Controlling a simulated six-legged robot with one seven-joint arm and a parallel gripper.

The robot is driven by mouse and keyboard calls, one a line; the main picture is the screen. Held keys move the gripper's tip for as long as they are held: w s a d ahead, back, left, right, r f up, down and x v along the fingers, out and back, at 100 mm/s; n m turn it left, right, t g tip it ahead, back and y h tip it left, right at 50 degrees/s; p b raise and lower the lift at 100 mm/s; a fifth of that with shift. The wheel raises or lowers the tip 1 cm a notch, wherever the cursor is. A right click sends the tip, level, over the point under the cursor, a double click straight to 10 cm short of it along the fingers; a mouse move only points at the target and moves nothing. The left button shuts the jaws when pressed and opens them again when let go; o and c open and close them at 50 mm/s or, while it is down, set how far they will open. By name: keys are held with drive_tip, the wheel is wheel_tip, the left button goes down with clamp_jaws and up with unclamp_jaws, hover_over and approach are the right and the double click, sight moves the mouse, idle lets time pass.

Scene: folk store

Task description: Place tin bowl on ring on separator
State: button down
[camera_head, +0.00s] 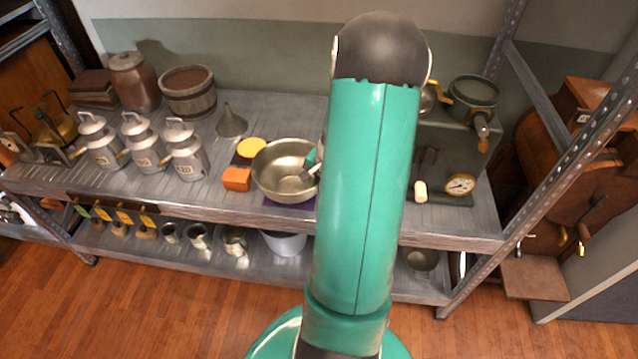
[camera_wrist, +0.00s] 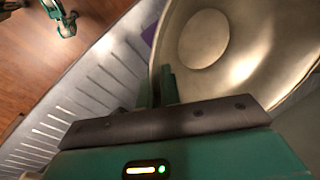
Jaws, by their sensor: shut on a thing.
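The tin bowl (camera_head: 285,168) is a wide, shiny metal bowl at the shelf's middle, roughly upright. My gripper (camera_head: 312,164) is shut on its right rim. In the wrist view the bowl (camera_wrist: 245,45) fills the upper right, with my gripper's fingers (camera_wrist: 163,86) at its near wall. A purple item (camera_head: 290,203) shows just under the bowl; I cannot tell whether the bowl touches it. The separator appears to be the dark green machine (camera_head: 455,150) at right, with a gauge and a round dark top (camera_head: 473,92). My arm hides its left part, and I cannot clearly make out the ring.
An orange block (camera_head: 237,179), a yellow round item (camera_head: 251,147) and a grey funnel (camera_head: 232,122) stand left of the bowl. Several milk cans (camera_head: 143,142) stand farther left. A wooden tub (camera_head: 188,92) is behind. A metal post (camera_head: 560,150) rises at the right.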

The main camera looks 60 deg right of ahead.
drive_tip(key=shift+f, duration=0.1)
drive_tip(key=c, duration=2)
unclamp_jaws()
drive_tip(key=o, duration=0.4)
drive_tip(key=v, duration=1.2)
